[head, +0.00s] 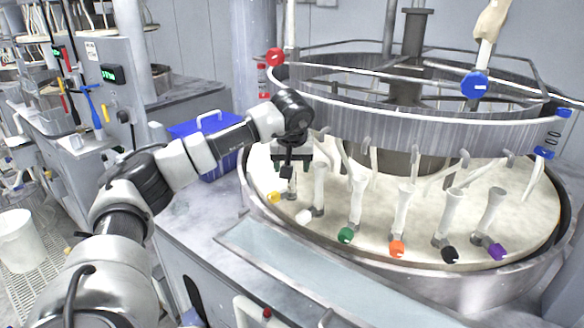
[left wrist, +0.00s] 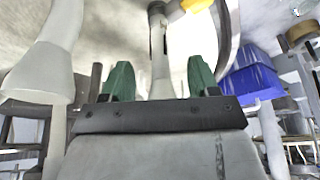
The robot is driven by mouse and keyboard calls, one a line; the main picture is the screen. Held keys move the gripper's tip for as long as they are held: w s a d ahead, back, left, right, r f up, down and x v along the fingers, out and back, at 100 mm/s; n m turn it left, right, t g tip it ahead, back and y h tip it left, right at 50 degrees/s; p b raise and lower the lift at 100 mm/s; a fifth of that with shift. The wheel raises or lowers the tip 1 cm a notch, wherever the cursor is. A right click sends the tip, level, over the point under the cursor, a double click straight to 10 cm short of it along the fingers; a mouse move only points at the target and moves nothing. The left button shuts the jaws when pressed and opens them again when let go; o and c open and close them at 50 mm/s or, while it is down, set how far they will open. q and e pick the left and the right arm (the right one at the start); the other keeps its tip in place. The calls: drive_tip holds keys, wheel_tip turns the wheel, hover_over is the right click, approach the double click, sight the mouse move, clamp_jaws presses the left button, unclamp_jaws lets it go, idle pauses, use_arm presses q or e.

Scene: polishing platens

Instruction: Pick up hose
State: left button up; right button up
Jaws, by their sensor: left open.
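Several pale hoses with coloured ends stand around the front of the round polishing platen (head: 380,225) in the head view. My left gripper (head: 291,172) is over the left part of the platen, at the hose with the yellow end (head: 274,197). In the left wrist view my left gripper (left wrist: 160,82) is open, with green fingertips on either side of that pale hose (left wrist: 161,62). I cannot tell whether either finger touches it. A white-ended hose (head: 319,188) stands just right of the gripper. My right gripper is not in view.
A metal ring (head: 400,118) runs above the platen, close to my left wrist. A blue bin (head: 218,165) stands on the bench behind my arm. More hoses, with green (head: 346,236), orange (head: 397,248), black and purple ends, stand farther right. A white bucket (head: 18,240) is at the left.

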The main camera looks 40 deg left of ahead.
use_arm(q)
drive_tip(key=shift+x, duration=0.95)
drive_tip(key=c, duration=1)
drive_tip(key=shift+o, duration=0.2)
drive_tip(key=shift+r, duration=0.1)
